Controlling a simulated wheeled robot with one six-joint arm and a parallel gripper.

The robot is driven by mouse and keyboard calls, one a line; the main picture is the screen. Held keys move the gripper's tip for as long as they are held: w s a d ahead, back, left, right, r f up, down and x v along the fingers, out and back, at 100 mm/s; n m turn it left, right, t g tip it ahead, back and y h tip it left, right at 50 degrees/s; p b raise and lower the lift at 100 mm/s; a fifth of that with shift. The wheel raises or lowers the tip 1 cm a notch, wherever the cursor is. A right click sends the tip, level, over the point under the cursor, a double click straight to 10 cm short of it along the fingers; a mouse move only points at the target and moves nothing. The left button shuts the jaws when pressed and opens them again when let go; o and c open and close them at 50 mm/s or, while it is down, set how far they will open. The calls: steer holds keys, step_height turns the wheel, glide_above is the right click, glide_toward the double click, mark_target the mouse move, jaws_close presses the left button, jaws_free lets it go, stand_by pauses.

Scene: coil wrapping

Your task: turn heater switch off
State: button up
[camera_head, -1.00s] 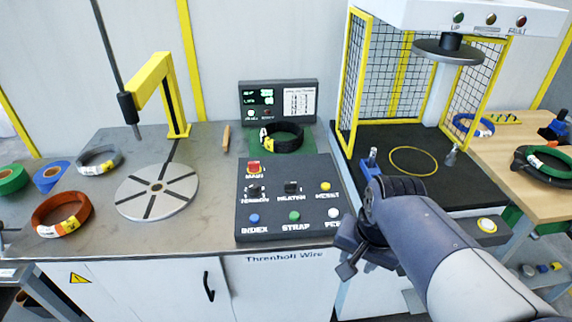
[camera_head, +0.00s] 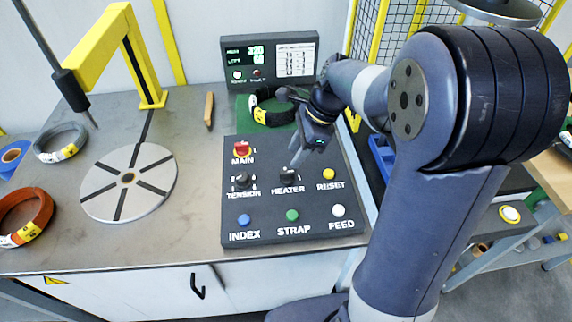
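The heater switch (camera_head: 288,176) is a black rotary knob above the label HEATER, in the middle row of the dark control panel (camera_head: 262,207). My gripper (camera_head: 298,160) points down just above and behind this knob, its fingertips very close to it. I cannot tell whether the fingers touch the knob or how far apart they are. The knob's exact pointer direction is too small to read. The tension knob (camera_head: 242,180) is to its left, and the yellow reset button (camera_head: 328,174) is to its right.
The red main switch (camera_head: 242,149) and the index (camera_head: 244,220), strap (camera_head: 292,215) and feed (camera_head: 338,211) buttons surround it. A black coil (camera_head: 262,108) on a green mat and a display (camera_head: 268,60) are behind. A slotted turntable (camera_head: 129,183) lies left.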

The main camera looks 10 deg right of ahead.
mark_target(284, 172)
steer(key=x, duration=0.6)
steer(key=shift+a+f, duration=0.1)
steer(key=shift+f, duration=0.2)
jaws_close()
